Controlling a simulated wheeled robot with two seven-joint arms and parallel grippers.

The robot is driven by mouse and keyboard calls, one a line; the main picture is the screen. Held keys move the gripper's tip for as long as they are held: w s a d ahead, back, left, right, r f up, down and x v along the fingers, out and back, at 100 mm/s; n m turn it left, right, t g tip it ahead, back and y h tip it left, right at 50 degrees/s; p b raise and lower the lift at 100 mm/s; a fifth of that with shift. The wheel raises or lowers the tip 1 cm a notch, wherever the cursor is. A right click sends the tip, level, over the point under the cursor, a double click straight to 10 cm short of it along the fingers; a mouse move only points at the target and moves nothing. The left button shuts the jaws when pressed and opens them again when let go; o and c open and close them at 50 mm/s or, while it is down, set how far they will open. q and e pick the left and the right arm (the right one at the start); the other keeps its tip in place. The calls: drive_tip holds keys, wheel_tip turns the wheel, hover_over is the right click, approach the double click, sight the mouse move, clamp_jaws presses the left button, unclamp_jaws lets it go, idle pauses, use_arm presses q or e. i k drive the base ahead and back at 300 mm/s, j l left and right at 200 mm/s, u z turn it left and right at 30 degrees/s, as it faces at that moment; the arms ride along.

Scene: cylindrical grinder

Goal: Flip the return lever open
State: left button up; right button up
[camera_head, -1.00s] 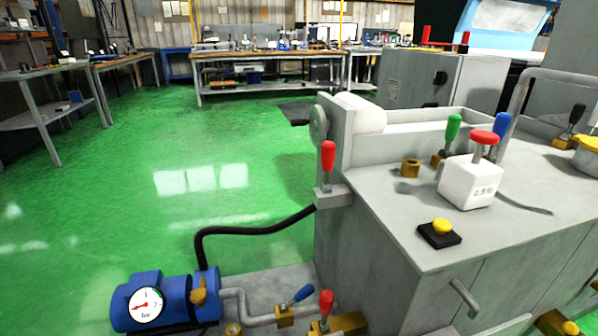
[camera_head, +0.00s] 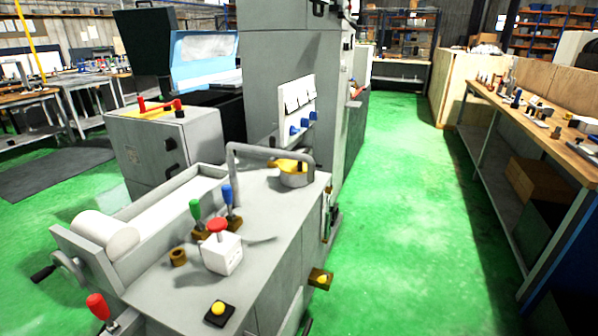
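Several levers show on the grey grinder (camera_head: 262,232), and I cannot tell which is the return lever. A red-handled lever (camera_head: 97,306) leans at its lower left end. A green-handled lever (camera_head: 196,208) and a blue-handled lever (camera_head: 228,194) stand upright side by side on brass bases on the top. A white box (camera_head: 222,254) with a red knob (camera_head: 217,224) stands in front of them. A brass fitting (camera_head: 321,278) with a yellow part sits low on the right side. Neither of my grippers is in view.
A yellow-topped round pot (camera_head: 294,174) and a bent grey pipe (camera_head: 262,150) are at the grinder's far end. A tall grey cabinet (camera_head: 272,75) stands behind. A long workbench (camera_head: 540,125) lines the right. The green floor (camera_head: 400,220) between is clear.

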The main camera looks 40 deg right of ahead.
sight(321, 279)
drive_tip(key=z, duration=1.65)
